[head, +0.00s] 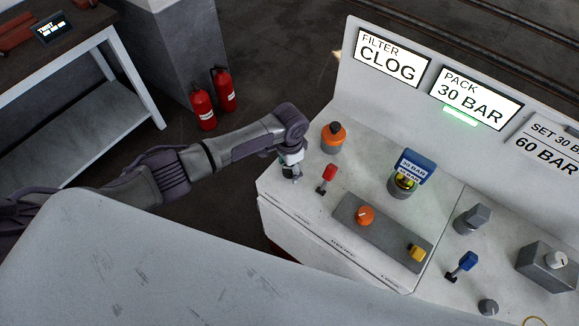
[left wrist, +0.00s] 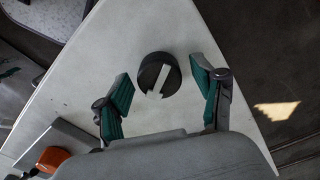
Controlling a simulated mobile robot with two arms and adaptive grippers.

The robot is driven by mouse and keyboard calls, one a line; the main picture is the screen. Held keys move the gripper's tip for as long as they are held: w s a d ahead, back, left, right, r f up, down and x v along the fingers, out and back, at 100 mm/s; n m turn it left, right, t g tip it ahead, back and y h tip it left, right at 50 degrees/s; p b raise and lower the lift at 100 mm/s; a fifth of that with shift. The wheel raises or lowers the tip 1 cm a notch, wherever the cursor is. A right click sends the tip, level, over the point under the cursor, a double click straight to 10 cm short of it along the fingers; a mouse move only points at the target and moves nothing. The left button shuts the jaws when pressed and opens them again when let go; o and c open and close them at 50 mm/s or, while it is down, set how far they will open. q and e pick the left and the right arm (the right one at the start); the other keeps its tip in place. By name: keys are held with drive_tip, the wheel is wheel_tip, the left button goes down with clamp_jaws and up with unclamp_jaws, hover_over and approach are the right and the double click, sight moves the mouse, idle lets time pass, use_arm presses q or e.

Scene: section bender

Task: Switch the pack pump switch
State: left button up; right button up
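My left gripper (head: 291,170) is over the left corner of the pale control console (head: 310,215). In the left wrist view my left gripper (left wrist: 165,100) is open, with green-padded fingers apart. A round black rotary knob with a white bar (left wrist: 159,75) lies between and slightly beyond the fingertips, with a gap on both sides. No label beside it is readable, so I cannot confirm from text that it is the pack pump switch. In the head view my gripper appears to hide this knob. My right gripper is not in view.
Near my left gripper are a red-handled lever (head: 327,178) and an orange-and-black control (head: 333,138). An orange knob (head: 366,215) and a yellow switch (head: 417,253) sit on a grey plate. A sign reads "PACK 30 BAR" (head: 476,97). Fire extinguishers (head: 203,107) stand behind.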

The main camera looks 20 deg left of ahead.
sight(290, 168)
use_arm(q)
wheel_tip(290, 168, up, 12)
idle(0.7)
idle(0.4)
